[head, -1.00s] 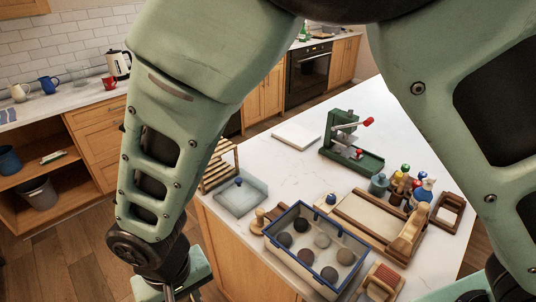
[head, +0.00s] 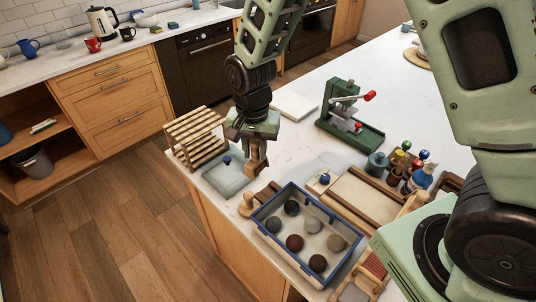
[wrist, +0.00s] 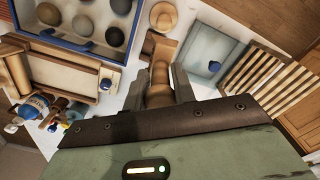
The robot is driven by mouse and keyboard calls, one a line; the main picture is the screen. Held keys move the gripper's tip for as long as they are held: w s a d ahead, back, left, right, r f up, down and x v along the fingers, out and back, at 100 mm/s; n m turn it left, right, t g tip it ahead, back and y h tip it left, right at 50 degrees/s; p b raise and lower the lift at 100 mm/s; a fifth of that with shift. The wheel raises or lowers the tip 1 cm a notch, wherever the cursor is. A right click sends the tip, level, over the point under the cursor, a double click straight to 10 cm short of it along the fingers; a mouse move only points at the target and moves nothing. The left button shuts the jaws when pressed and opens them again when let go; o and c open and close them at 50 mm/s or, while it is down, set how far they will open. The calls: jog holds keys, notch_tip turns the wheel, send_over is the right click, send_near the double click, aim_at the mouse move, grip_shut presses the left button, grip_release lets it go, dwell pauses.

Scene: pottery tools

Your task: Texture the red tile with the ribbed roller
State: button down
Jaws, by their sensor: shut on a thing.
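My gripper (head: 254,140) is shut on a turned wooden piece (wrist: 159,80) with rounded bands, which hangs below it in the head view (head: 257,162). I cannot make out ribs on it, so I cannot tell if it is the ribbed roller. The gripper is above the counter, beside the pale blue tray. A red ribbed piece in wood (head: 375,265) is at the lower right, partly cut off by my arm. I cannot tell if it is the red tile. No other red tile shows clearly.
A blue-rimmed box (head: 265,227) holds several clay balls. A pale blue tray (head: 221,183) with a blue knob and a slatted wooden rack (head: 196,140) stand left. A green press (head: 345,115), a slab board (head: 362,197) and several bottles (head: 410,170) are right.

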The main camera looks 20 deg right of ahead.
jog(key=d, duration=0.1)
jog(key=d+f, duration=0.1)
jog(key=m, duration=0.1)
jog(key=shift+w+d+f+b, duration=0.25)
jog(key=shift+w+d+b, duration=0.05)
jog(key=shift+d, duration=0.1)
jog(key=shift+w+d+f+b, duration=0.1)
jog(key=shift+d+f+b, duration=0.1)
jog(key=shift+f+b, duration=1.25)
jog(key=shift+w+d+f+b, duration=0.2)
jog(key=shift+f+b, duration=0.45)
jog(key=shift+f, duration=1.55)
jog(key=shift+s+d+f+b, duration=0.1)
jog(key=shift+d+f+b, duration=0.15)
jog(key=shift+f+b, duration=1.2)
jog(key=shift+f+p, duration=0.35)
jog(key=shift+p, duration=0.1)
jog(key=c, duration=1.1)
grip_release()
